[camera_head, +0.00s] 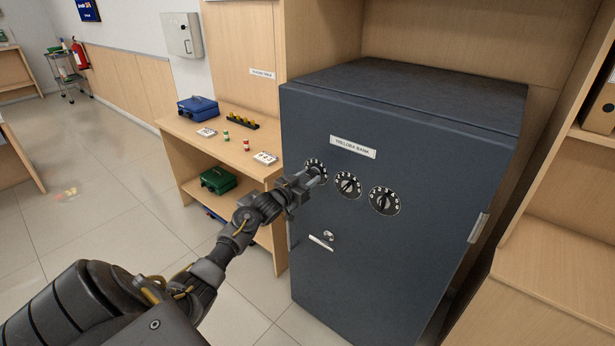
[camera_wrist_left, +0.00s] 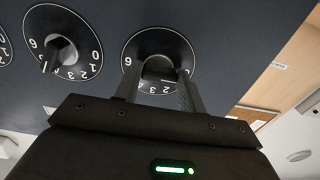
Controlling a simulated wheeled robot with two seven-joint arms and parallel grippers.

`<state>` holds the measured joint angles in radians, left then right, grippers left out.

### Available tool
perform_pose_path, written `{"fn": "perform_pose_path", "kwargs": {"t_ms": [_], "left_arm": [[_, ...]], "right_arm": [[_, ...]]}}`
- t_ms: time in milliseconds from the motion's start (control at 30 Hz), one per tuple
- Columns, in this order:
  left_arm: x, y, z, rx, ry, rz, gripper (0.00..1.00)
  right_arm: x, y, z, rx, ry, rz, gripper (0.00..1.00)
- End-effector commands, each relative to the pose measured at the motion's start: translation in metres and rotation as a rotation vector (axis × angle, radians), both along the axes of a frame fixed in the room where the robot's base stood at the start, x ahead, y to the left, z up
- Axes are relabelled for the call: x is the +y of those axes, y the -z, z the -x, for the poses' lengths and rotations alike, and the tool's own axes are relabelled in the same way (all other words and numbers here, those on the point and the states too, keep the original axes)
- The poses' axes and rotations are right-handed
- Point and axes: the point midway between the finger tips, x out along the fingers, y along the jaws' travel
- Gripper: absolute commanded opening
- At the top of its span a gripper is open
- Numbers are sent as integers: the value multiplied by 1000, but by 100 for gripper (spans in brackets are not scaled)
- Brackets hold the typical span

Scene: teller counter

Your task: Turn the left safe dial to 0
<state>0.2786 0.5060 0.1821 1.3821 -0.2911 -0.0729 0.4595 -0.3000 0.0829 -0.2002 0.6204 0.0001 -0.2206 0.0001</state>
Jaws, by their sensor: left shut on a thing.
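A dark blue-grey safe (camera_head: 300,115) has a row of three round black dials on its front. My left gripper (camera_head: 317,176) is at the left dial (camera_head: 313,163) and shut on its knob, hiding part of the dial face. In the left wrist view, which sees the safe upside down, the two fingers of my left gripper (camera_wrist_left: 160,88) stand on either side of the knob of this dial (camera_wrist_left: 158,42). A 6 and a few other numbers show around it. I cannot tell which number the knob points to. My right gripper is not in view.
The middle dial (camera_head: 348,185) is close to the right of my gripper; it also shows in the left wrist view (camera_wrist_left: 82,28). The right dial (camera_head: 384,201) is further along. A key lock (camera_head: 328,236) and handle (camera_head: 321,243) sit below. A wooden shelf table (camera_head: 180,134) with small items stands left.

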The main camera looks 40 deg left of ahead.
Motion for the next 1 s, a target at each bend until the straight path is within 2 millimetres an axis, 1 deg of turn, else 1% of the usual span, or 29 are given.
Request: {"fn": "perform_pose_path", "kwargs": {"t_ms": [500,533,667,700,1000], "left_arm": [[0,1,0,2,-1,20,17],[0,1,0,2,-1,20,43],[0,1,0,2,0,20,60],[0,1,0,1,0,19,62],[0,1,2,1,0,18,62]], "right_arm": [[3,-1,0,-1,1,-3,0],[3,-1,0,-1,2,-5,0],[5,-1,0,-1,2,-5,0],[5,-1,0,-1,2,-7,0],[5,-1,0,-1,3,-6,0]]}}
